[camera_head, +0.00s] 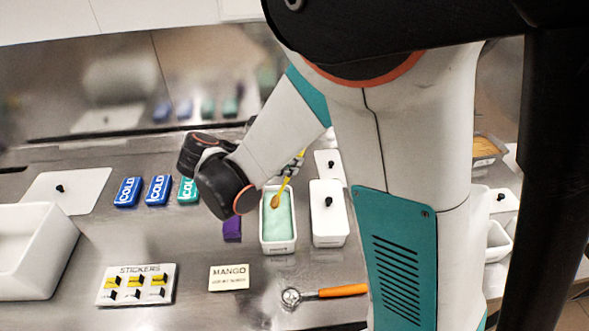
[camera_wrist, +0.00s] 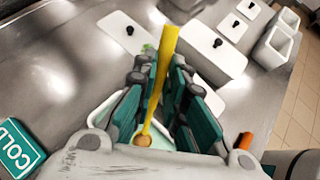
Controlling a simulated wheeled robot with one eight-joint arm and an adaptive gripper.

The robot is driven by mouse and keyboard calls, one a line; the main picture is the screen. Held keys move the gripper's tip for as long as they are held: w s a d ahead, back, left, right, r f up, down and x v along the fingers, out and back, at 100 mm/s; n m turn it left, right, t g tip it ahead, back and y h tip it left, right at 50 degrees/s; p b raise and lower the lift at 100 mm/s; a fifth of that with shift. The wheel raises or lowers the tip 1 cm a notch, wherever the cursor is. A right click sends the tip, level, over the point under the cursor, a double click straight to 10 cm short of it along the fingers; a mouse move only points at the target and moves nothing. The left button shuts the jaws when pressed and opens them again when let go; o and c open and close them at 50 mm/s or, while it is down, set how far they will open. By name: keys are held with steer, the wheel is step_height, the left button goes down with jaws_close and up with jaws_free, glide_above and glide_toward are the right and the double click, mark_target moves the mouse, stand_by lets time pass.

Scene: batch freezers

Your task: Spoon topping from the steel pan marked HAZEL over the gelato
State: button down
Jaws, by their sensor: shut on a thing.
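My gripper (camera_head: 297,161) is shut on a yellow spoon (camera_head: 287,180), which also shows between the fingers in the wrist view (camera_wrist: 160,70). The spoon is tilted, with its brown bowl end down over the open white tub (camera_head: 278,247) of mint-green gelato (camera_head: 279,223). I cannot tell whether the brown is topping in the bowl or whether the bowl touches the gelato. The gelato surface looks plain green. A steel pan (camera_head: 487,148) with tan-brown contents stands at the far right, partly hidden by my arm; no HAZEL marking is readable.
A lidded white tub (camera_head: 329,220) stands right beside the open tub. An orange-handled scoop (camera_head: 340,291), a MANGO card (camera_head: 229,278) and a STICKERS board (camera_head: 137,285) lie in front. COLD packs (camera_head: 128,192) and a purple block (camera_head: 232,229) are on the left.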

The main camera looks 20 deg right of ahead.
steer(key=shift+s+a+h+b, duration=0.15)
steer(key=shift+a+h+b, duration=0.45)
steer(key=shift+b, duration=0.15)
steer(key=shift+s+a+h+b, duration=0.15)
steer(key=shift+a+h+b, duration=0.4)
steer(key=shift+b, duration=0.15)
steer(key=shift+s+a+r+t+h+b, duration=0.2)
steer(key=shift+a+r+t+h+b, duration=0.25)
steer(key=shift+a+h+b, duration=0.3)
steer(key=shift+d, duration=0.15)
steer(key=shift+f+b, duration=0.1)
steer(key=shift+b, duration=0.55)
